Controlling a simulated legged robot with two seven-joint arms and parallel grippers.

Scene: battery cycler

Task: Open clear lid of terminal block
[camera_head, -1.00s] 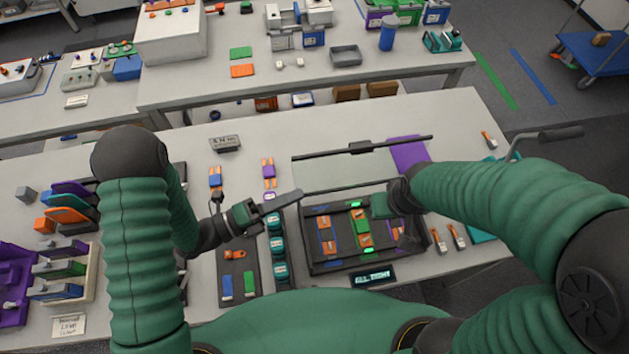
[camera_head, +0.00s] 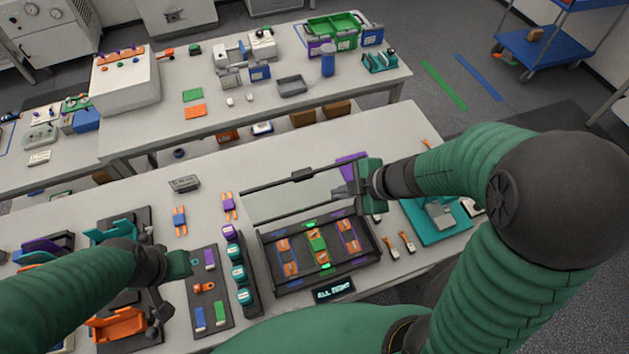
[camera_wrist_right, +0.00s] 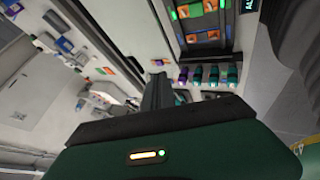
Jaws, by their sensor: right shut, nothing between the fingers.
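The terminal block (camera_head: 270,258) is a black tray with orange, blue, green and purple parts inside, uncovered; it also shows at the top of the right wrist view (camera_wrist_right: 228,32). Its clear lid (camera_head: 285,200), edged with dark bars, is raised behind the tray. My right gripper (camera_head: 345,190) is shut and empty at the lid's right end; I cannot tell if it touches. Its fingers also show in the right wrist view (camera_wrist_right: 158,92).
A small lit display (camera_head: 334,290) sits in front.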

